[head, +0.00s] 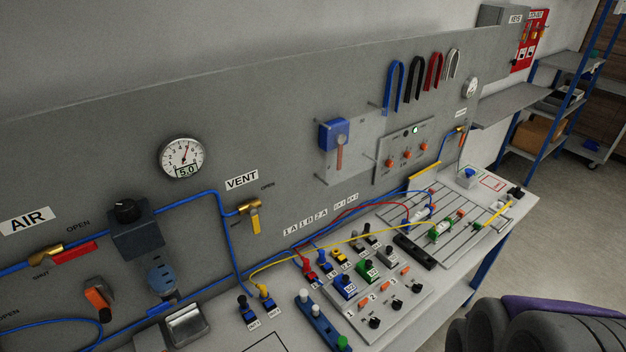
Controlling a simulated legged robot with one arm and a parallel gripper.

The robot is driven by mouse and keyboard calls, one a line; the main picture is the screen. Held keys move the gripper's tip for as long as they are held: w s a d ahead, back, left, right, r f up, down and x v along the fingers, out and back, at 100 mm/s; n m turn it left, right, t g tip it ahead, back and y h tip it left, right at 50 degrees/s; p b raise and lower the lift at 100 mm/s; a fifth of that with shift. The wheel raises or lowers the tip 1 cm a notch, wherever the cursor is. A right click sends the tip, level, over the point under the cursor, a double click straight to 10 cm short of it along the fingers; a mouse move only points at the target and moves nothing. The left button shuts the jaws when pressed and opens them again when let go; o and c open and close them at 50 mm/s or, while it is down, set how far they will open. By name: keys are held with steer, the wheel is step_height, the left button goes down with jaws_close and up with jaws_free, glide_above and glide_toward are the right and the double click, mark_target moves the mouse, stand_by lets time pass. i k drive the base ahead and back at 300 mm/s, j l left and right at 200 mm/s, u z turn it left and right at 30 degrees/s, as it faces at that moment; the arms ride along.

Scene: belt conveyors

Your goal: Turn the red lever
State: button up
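The red lever (75,253) is at the lower left of the head view, on a brass valve (46,254) in the blue air line under the AIR label (27,220). The lever lies roughly along the pipe, pointing right. OPEN is printed above it and SHUT below left. No gripper fingers show. A dark grey rounded part with a purple band at the lower right looks like part of my arm, well away from the lever.
A dark regulator (133,232) stands just right of the lever, and an orange-and-grey knob (98,296) below it. A gauge (182,158) and a yellow-handled vent valve (254,220) are farther right. The bench (225,335) holds cables and fittings.

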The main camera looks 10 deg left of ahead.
mark_target(48, 263)
steer(key=u, duration=2.2)
